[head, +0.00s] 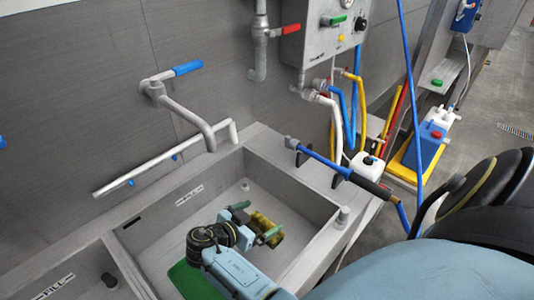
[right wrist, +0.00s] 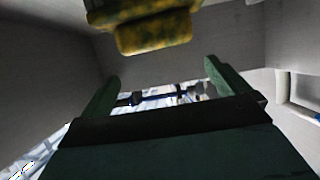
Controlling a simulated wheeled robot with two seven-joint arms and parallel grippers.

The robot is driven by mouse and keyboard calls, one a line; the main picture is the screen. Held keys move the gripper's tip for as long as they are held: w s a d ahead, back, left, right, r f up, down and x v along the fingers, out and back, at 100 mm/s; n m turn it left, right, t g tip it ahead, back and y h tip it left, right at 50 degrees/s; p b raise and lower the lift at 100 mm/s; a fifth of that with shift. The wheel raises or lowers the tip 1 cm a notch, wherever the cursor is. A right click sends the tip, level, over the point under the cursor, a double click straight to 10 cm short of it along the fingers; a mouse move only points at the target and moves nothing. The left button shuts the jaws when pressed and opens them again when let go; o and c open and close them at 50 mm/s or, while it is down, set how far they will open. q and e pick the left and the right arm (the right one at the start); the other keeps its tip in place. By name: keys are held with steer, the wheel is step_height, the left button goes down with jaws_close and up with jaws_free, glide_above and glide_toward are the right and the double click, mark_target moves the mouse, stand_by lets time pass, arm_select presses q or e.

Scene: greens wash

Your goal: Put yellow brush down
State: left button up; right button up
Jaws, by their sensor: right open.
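The yellow brush (head: 264,228) is inside the grey sink basin (head: 290,180). My right gripper (head: 256,219) is low in the basin, right at the brush, with its green fingers apart. In the right wrist view the fingers of my right gripper (right wrist: 163,72) are open with nothing between them. The yellow brush (right wrist: 155,32) shows there above and beyond the fingertips, cut off by the top edge. I cannot tell whether a finger still touches it. Its handle is hidden. My left gripper is not in view.
A blue-handled spray wand (head: 340,170) lies across the basin's right rim. A bent grey tap (head: 185,115) reaches over the back left. A green flat item (head: 190,280) is at the basin's front left. Hoses (head: 355,95) and a blue jug (head: 425,145) stand to the right.

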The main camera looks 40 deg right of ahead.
steer(key=v, duration=0.7)
steer(key=shift+a+r+b, duration=0.2)
steer(key=shift+a+b, duration=0.1)
